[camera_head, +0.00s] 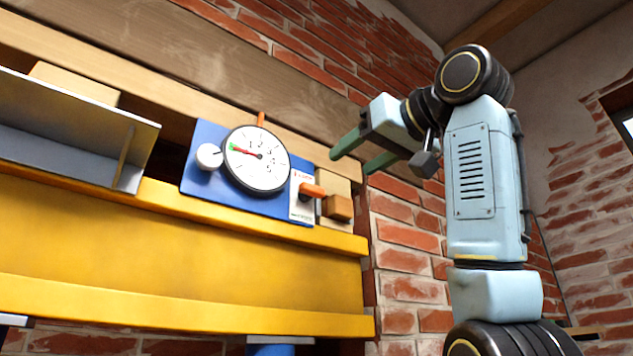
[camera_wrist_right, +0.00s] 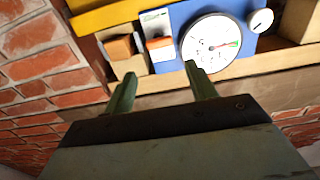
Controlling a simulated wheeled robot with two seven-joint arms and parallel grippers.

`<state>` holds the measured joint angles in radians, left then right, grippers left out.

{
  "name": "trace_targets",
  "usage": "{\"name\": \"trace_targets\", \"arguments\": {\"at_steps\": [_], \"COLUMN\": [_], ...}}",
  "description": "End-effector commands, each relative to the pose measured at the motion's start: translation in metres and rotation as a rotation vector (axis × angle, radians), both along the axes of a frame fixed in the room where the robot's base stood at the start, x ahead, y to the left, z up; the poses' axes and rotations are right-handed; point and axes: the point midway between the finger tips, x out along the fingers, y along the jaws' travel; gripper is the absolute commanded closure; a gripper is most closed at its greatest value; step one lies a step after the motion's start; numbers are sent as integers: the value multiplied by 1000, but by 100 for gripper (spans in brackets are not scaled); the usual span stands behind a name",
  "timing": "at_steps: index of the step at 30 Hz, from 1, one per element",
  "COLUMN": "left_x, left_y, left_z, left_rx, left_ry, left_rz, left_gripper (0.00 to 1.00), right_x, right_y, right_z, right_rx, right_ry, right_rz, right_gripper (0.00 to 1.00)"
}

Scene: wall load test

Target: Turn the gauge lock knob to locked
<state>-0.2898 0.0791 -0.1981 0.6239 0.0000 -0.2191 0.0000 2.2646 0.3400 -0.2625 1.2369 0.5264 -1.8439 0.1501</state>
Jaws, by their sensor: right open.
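A blue panel (camera_head: 200,185) carries a round white dial gauge (camera_head: 256,160) with a red and green mark. Right of the gauge, a white plate (camera_head: 300,212) bears an orange bar-shaped knob (camera_head: 312,190), apparently the lock knob; its label is too small to read. The knob's bar lies roughly along the panel's length. In the right wrist view, the knob (camera_wrist_right: 159,43) shows beyond the fingers, beside the gauge (camera_wrist_right: 211,42). My right gripper (camera_head: 350,161) is open and empty, up and right of the knob, apart from it. My left gripper is out of view.
A round white knob (camera_head: 209,156) sits left of the gauge. A wooden block (camera_head: 338,207) juts out close right of the orange knob. A yellow beam (camera_head: 180,240) runs below, and a grey metal angle (camera_head: 75,135) is at left. Brick wall (camera_head: 400,240) lies behind.

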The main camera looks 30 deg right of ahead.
Motion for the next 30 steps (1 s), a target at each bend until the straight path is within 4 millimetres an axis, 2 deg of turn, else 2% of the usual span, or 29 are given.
{"name": "trace_targets", "arguments": {"at_steps": [1, 3, 5, 8, 12, 15, 20, 27, 28, 30], "left_x": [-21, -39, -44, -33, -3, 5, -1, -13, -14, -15], "left_y": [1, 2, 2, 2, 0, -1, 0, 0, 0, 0], "left_z": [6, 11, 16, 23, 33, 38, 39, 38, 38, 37], "left_rx": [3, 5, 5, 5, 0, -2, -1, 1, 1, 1], "left_ry": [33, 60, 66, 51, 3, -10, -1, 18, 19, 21], "left_rz": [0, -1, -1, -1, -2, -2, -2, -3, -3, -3], "left_gripper": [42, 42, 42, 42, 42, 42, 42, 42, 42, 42], "right_x": [15, 30, 43, 64, 86, 96, 104, 105, 105, 105], "right_y": [1, 2, 3, 5, 7, 8, 8, 8, 8, 8], "right_z": [1, 1, 2, 2, 2, 1, 0, 0, 0, 0], "right_rx": [-1, -1, -1, 0, -1, 0, 0, 0, 0, 0], "right_ry": [9, 10, 9, 9, 7, 6, 4, 4, 4, 4], "right_rz": [-1, -1, -1, 0, 0, 0, 0, 0, 0, 0], "right_gripper": [44, 44, 44, 44, 44, 44, 44, 44, 45, 54]}}
